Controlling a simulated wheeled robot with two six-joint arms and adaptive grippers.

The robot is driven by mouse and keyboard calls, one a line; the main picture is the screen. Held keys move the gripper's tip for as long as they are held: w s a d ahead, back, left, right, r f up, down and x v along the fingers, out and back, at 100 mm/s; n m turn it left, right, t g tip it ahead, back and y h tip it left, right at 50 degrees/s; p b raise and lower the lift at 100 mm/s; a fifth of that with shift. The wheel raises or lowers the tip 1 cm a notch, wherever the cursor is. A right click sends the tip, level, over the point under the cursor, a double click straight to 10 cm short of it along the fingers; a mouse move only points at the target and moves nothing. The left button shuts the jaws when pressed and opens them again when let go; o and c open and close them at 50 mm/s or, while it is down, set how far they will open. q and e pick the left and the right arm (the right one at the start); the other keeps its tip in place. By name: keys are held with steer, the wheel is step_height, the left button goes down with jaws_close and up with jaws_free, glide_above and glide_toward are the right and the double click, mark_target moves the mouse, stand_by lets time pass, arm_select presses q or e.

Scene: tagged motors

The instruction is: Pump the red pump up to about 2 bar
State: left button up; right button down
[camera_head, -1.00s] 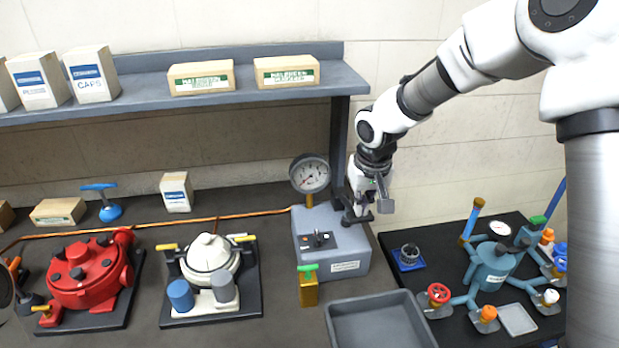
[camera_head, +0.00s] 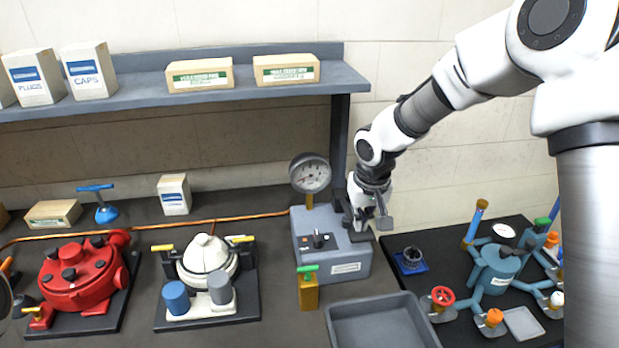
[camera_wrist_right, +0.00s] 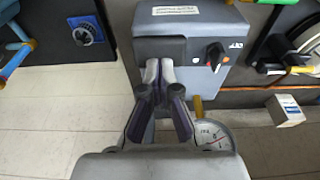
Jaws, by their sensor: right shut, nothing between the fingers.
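The red pump (camera_head: 80,275) sits on a dark base at the left in the head view. The grey box (camera_head: 328,250) stands right of centre, with a round gauge (camera_head: 310,174) at its back and a black knob (camera_head: 318,240) on top. The gauge also shows in the wrist view (camera_wrist_right: 214,140); its reading is too small to tell surely. My right gripper (camera_head: 357,228) is at the top right of the box. In the wrist view its fingers (camera_wrist_right: 158,66) are shut and empty over a dark grey pad (camera_wrist_right: 160,46); contact is unclear. My left gripper does not show.
A white pump (camera_head: 207,258) stands between the red pump and the box. A grey tray (camera_head: 385,297) lies in front of the box. The shelf post (camera_head: 339,140) rises close beside my right arm. A teal valve assembly (camera_head: 497,270) fills the right table.

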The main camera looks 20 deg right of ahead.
steer(key=shift+f+b, duration=0.3)
steer(key=shift+f, duration=0.2)
steer(key=p+v, duration=0.2)
steer(key=w+p+v, duration=0.1)
steer(key=p+v, duration=0.2)
steer(key=shift+d+r, duration=0.15)
steer(key=shift+r, duration=0.15)
steer(key=shift+f, duration=0.15)
